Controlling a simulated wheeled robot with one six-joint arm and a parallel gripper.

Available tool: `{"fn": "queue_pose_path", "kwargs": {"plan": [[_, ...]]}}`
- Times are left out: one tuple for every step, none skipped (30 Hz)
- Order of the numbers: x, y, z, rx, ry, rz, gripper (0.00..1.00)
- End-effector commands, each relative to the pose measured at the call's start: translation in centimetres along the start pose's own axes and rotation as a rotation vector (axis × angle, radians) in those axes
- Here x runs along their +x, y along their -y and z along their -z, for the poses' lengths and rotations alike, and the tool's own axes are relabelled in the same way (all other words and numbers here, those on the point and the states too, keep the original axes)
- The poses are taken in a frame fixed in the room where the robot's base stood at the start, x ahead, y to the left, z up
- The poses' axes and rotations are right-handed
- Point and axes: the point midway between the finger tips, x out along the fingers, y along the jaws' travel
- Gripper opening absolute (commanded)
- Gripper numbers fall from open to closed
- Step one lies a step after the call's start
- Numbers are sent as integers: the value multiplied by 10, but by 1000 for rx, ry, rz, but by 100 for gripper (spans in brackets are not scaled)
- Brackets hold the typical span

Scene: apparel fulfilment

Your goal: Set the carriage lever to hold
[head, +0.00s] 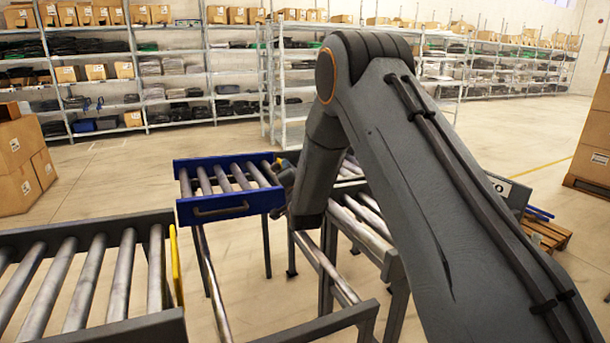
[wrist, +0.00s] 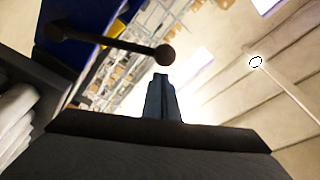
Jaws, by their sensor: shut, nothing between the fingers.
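The carriage (head: 212,207) is a blue frame with grey rollers and a front handle, left of my arm in the head view. Its blue side (wrist: 85,20) fills the upper left of the wrist view. The lever (wrist: 110,43) is a dark rod with a round knob, running across the upper left of the wrist view from the blue side. My gripper (wrist: 161,80) is shut and empty, its fingertips just below the knob; I cannot tell whether they touch. In the head view my arm hides the lever and most of the gripper. No hold marking is readable.
A roller conveyor (head: 120,285) with a yellow end bar (head: 176,265) stands at the lower left. Another roller conveyor (head: 362,222) is partly behind my arm. Shelving (head: 170,85) lines the back, and cardboard boxes (head: 14,150) stand at the left. Floor beyond the carriage is clear.

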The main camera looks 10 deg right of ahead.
Motion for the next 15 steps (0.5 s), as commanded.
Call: {"fn": "queue_pose_path", "kwargs": {"plan": [[0,-2,0,0,-4,-2,0],[-1,-2,0,0,-5,-3,0],[-1,-3,0,0,-7,-4,0],[-1,-3,0,0,-9,-5,0],[-2,-4,0,0,-10,-6,0],[-2,-4,0,1,-11,-7,0],[-2,-4,0,1,-12,-7,0],[-2,-4,0,1,-12,-7,0],[-2,-4,-1,1,-12,-8,0],[-2,-4,-1,1,-12,-8,0],[-3,-4,-2,1,-11,-8,0],[-3,-4,-2,1,-10,-8,0],[-3,-4,-3,1,-9,-8,0],[-3,-3,-3,1,-8,-8,0],[-3,-3,-4,1,-7,-7,0]]}}
